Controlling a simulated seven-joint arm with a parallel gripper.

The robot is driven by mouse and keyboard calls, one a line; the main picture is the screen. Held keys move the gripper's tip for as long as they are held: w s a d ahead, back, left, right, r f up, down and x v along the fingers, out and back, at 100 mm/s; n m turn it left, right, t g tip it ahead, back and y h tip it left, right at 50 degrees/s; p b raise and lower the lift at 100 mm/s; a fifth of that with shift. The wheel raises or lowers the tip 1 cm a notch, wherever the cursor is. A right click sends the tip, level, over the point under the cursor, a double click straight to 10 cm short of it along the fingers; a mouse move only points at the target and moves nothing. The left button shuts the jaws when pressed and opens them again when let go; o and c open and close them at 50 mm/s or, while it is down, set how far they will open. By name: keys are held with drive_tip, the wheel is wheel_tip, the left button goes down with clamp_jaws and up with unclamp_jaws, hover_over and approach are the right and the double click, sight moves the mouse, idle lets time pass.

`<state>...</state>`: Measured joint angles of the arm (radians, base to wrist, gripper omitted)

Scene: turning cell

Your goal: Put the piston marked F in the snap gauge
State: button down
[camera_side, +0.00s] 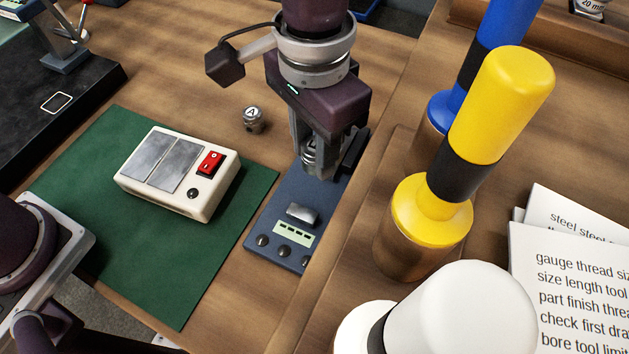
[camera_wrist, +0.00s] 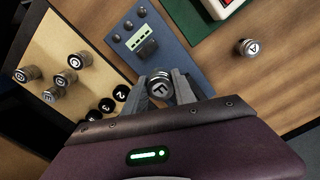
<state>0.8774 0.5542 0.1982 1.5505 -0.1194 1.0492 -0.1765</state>
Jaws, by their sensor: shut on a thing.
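My gripper (camera_side: 322,172) is shut on a metal piston (camera_side: 312,152), seen from above in the wrist view (camera_wrist: 159,88) with a letter on top that looks like F. The gripper (camera_wrist: 161,92) has one finger on each side of it. The blue device with a small display and buttons, which I take for the snap gauge (camera_side: 278,222), lies under and in front of the gripper; it also shows in the wrist view (camera_wrist: 172,52). The gripper hides its far end, so I cannot tell whether the piston touches it.
A piston marked A (camera_side: 253,121) stands alone on the wood. A white box with a red switch (camera_side: 215,190) sits on the green mat (camera_side: 165,285). Blue, yellow (camera_side: 495,100) and white handled tools stand at the right. A pale board (camera_wrist: 62,40) bears several pistons.

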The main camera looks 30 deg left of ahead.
sight(314, 146)
wheel_tip(314, 146, down, 8)
drive_tip(key=shift+f, duration=0.15)
drive_tip(key=shift+f, duration=0.1)
drive_tip(key=c, duration=1)
unclamp_jaws()
wheel_tip(314, 146, up, 11)
drive_tip(key=shift+r, duration=0.65)
